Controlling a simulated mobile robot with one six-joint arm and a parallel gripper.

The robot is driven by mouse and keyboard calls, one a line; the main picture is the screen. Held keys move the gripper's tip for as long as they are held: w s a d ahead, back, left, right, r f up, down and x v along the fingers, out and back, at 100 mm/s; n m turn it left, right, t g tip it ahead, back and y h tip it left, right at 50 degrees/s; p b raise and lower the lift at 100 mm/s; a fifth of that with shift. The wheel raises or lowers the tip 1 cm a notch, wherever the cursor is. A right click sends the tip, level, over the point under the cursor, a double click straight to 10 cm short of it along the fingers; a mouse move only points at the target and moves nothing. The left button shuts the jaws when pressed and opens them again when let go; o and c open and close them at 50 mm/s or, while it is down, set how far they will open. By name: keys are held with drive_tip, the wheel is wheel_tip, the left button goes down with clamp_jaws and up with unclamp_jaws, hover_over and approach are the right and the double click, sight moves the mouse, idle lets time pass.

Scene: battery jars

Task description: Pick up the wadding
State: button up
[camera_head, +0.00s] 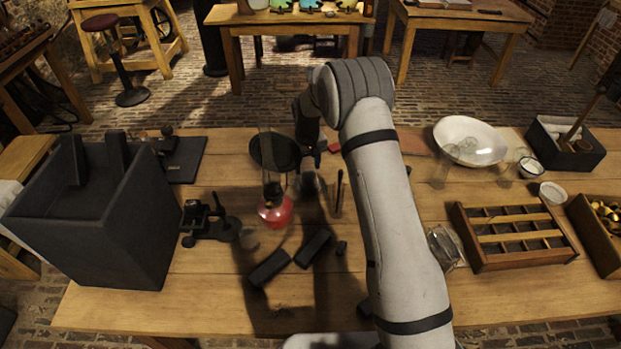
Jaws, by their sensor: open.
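My gripper (314,157) is dark and hangs over the wooden table, left of my pale arm. It is open, and I see nothing held in it. I cannot pick out the wadding for certain. A small pale thing (308,184) lies just below the gripper, partly hidden and too blurred to name. A small white dish (552,193) at the right has a pale inside, but its contents are too small to tell.
A glass vessel with red liquid (275,211) stands close to the gripper's left, by a dark round disc (274,152). Dark blocks (270,268) lie in front. A black box (95,225) fills the left; a compartment tray (515,238) and white bowl (468,141) stand right.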

sight(307, 171)
drive_tip(key=shift+w+f+p, duration=0.15)
drive_tip(key=shift+f+p, duration=0.4)
drive_tip(key=shift+f, duration=0.85)
drive_tip(key=shift+w+f+p, duration=0.1)
drive_tip(key=shift+f+p, duration=0.4)
drive_tip(key=shift+f, duration=0.85)
drive_tip(key=shift+c, duration=0.2)
drive_tip(key=c, duration=0.6)
drive_tip(key=shift+o, duration=0.2)
wheel_tip(307, 171, up, 10)
drive_tip(key=b, duration=0.2)
drive_tip(key=shift+b, duration=0.35)
